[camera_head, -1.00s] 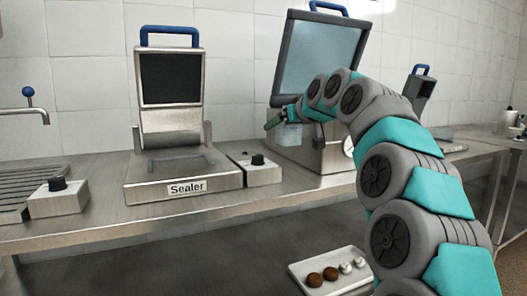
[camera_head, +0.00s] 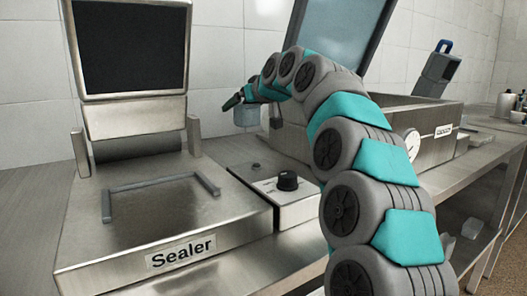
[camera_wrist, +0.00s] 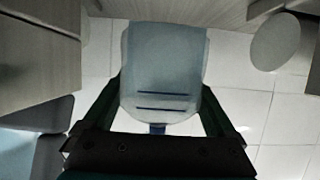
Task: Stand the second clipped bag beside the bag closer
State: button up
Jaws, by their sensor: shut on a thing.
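My gripper (camera_head: 236,101) is shut on a pale blue, see-through bag (camera_head: 247,116), which hangs below the jaws to the right of the sealer. In the wrist view the bag (camera_wrist: 165,65) sits between the two dark green fingers and has two dark blue lines across it. A bit of blue shows at its near end. The steel machine labelled "Sealer" (camera_head: 150,225), which appears to be the bag closer, stands on the counter at the left with its dark panel raised.
A control box with a black knob (camera_head: 288,181) adjoins the sealer's right side. A steel machine with a gauge (camera_head: 440,145) and a raised glass lid (camera_head: 345,35) stands behind my arm. Bare counter (camera_head: 35,200) lies left of the sealer.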

jog(key=b, duration=0.6)
send_over(244, 157)
notch_tip(244, 157, down, 9)
jog(key=shift+s+f, duration=0.1)
jog(key=shift+f, duration=0.05)
jog(key=shift+f, duration=0.1)
jog(key=o, duration=1.3)
